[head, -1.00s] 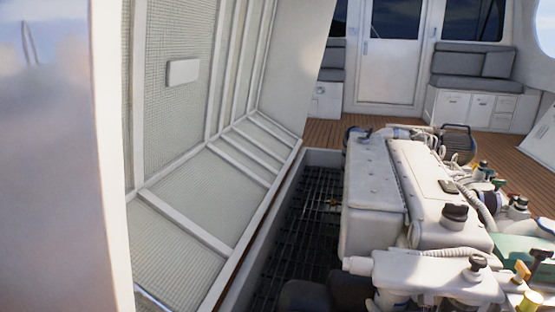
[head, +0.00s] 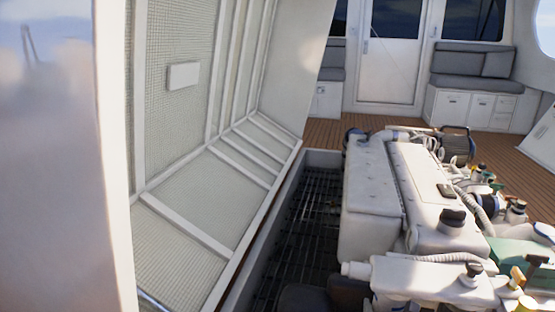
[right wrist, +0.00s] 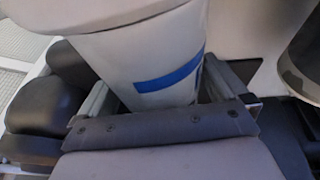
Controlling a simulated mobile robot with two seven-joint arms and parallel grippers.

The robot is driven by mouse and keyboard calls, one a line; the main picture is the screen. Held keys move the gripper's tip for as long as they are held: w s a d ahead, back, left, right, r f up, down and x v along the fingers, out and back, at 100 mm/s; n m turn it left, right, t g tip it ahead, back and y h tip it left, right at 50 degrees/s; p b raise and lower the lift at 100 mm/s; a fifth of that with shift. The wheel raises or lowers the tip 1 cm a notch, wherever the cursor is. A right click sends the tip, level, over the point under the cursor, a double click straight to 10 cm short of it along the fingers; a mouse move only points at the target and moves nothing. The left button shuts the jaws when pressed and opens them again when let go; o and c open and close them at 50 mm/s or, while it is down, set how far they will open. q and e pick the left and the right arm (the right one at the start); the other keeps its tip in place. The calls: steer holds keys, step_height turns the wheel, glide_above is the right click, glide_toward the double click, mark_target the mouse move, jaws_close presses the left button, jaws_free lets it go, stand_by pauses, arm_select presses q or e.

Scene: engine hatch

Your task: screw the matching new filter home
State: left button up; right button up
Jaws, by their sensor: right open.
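A white cylinder with a blue band (right wrist: 168,76), which looks like a filter, fills the upper middle of the right wrist view. My right gripper (right wrist: 160,88) is open, with one finger on each side of the cylinder's lower part. I cannot tell whether the fingers touch it. The white engine (head: 430,190) stands in the open hatch in the head view. No filter can be made out clearly there, and neither gripper shows.
A raised ribbed hatch lid (head: 200,195) stands left of the engine. A dark grating (head: 305,220) lies between them. Hoses and capped fittings crowd the engine's right side, beside a green part (head: 522,256). In the right wrist view, dark rounded bodies (right wrist: 45,105) flank the gripper.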

steer(key=shift+a+m+h, duration=0.2)
steer(key=shift+m+h, duration=0.3)
steer(key=shift+m+g+h, duration=0.4)
steer(key=shift+m+h, duration=0.2)
steer(key=shift+h, duration=0.2)
steer(key=m+g+h+b, duration=0.1)
steer(key=m+h, duration=0.1)
steer(key=shift+w+f+h, duration=0.1)
steer(key=shift+h, duration=0.3)
steer(key=shift+d+m+g+b, duration=0.1)
steer(key=shift+m+g+b, duration=0.2)
steer(key=shift+m, duration=0.1)
steer(key=c, duration=1.2)
steer(key=shift+c, duration=0.3)
steer(key=shift+d+r+n+p, duration=0.1)
steer(key=shift+r+n+p, duration=0.25)
steer(key=shift+p, duration=0.2)
steer(key=shift+n+t+y+p, duration=0.35)
steer(key=shift+t+y+p, duration=0.05)
steer(key=shift+y, duration=0.2)
steer(key=shift+f+n+t+y, duration=0.25)
steer(key=shift+n+t+y, duration=0.15)
steer(key=shift+n+y, duration=0.35)
